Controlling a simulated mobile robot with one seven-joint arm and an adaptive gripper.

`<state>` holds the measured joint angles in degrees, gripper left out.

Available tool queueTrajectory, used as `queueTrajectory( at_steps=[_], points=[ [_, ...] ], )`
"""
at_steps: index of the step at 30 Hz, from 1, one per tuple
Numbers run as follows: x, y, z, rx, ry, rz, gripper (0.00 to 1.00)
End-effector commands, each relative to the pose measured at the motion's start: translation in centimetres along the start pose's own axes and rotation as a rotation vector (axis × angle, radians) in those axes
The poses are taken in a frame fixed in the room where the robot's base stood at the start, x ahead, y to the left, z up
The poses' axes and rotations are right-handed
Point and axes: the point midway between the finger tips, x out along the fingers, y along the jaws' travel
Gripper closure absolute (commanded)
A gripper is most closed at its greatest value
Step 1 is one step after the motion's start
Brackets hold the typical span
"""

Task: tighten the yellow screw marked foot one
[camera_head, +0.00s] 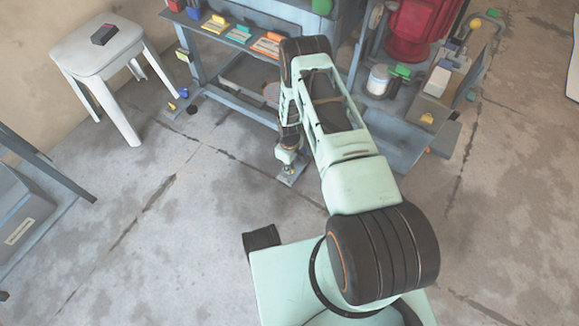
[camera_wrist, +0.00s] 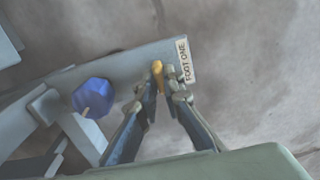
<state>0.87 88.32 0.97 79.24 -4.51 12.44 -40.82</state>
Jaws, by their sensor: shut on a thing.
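The yellow screw (camera_wrist: 157,68) stands on a grey foot plate (camera_wrist: 140,62), beside a white label reading FOOT ONE (camera_wrist: 186,60) in the wrist view. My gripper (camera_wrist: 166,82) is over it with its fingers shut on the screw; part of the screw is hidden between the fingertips. In the head view my gripper (camera_head: 288,160) is low, close to the floor, at the foot plate (camera_head: 291,174) by the front of the bench.
A blue faceted knob (camera_wrist: 93,95) sits left of the screw in the wrist view. The blue-grey bench (camera_head: 240,106) and a red machine (camera_head: 410,30) stand behind. A white stool (camera_head: 95,52) stands at left. Open concrete floor lies in front.

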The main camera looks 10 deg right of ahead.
Motion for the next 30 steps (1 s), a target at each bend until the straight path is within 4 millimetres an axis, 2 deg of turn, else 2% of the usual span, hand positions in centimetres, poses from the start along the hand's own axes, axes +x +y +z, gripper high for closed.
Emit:
queueTrajectory(
  at_steps=[11, 12, 16, 25, 30],
  points=[
    [0.0, 0.1, 0.2, 0.008, -0.002, 0.0, 1.0],
    [0.0, 0.1, 0.2, 0.008, -0.002, 0.0, 0.89],
    [0.0, 0.0, 0.1, 0.007, -0.002, 0.0, 0.75],
    [-0.1, 0.0, 0.0, 0.005, 0.0, 0.0, 0.75],
    [-1.4, 0.1, -0.1, 0.005, 0.001, 0.001, 0.75]
  ],
)
